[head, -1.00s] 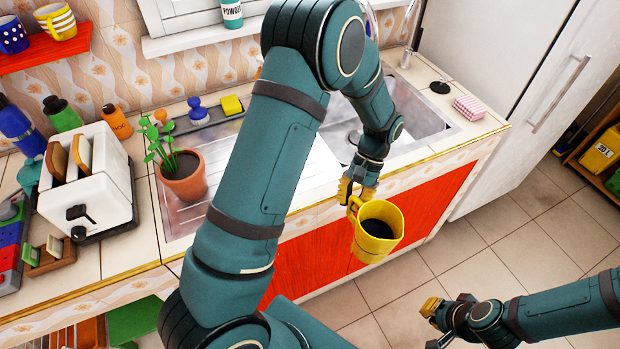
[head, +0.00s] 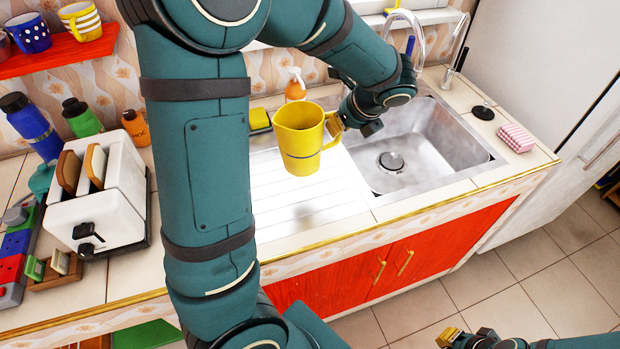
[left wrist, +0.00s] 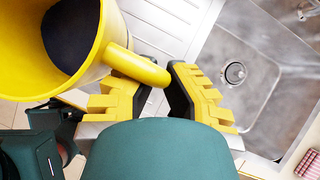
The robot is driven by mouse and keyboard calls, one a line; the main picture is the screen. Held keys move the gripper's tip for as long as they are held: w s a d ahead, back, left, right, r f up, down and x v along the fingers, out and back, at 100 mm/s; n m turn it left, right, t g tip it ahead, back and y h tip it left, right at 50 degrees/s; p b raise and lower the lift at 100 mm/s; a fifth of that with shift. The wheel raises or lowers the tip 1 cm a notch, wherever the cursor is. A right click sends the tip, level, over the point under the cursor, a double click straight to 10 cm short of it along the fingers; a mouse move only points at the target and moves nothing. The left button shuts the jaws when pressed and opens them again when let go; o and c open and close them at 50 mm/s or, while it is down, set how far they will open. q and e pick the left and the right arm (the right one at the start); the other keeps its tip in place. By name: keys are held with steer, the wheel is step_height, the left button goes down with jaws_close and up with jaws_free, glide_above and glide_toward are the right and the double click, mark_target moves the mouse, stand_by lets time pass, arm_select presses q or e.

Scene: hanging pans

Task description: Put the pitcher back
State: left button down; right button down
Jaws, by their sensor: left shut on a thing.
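The yellow pitcher (head: 300,140) is held upright in the air above the ribbed drainboard beside the sink. My left gripper (head: 338,126) is shut on its handle, at the pitcher's right side. In the left wrist view the pitcher (left wrist: 112,40) fills the upper left, and its handle lies between the yellow fingers of my left gripper (left wrist: 160,88). The pitcher's inside looks dark in that view. My right gripper (head: 465,338) shows only partly at the bottom edge of the head view, so its opening is unclear.
The steel sink (head: 415,160) with its tap is right of the pitcher. A yellow sponge (head: 258,119) and an orange bottle (head: 295,88) stand behind. The white toaster (head: 100,195) is at left. A red shelf (head: 60,50) with mugs hangs upper left. The drainboard (head: 300,205) is clear in front.

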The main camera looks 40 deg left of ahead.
arm_select(q)
step_height(320, 180, down, 10)
steer(key=b, duration=0.2)
steer(key=shift+r+b, duration=0.15)
steer(key=shift+b, duration=0.15)
steer(key=c, duration=1.1)
jaws_free()
steer(key=shift+c, duration=0.2)
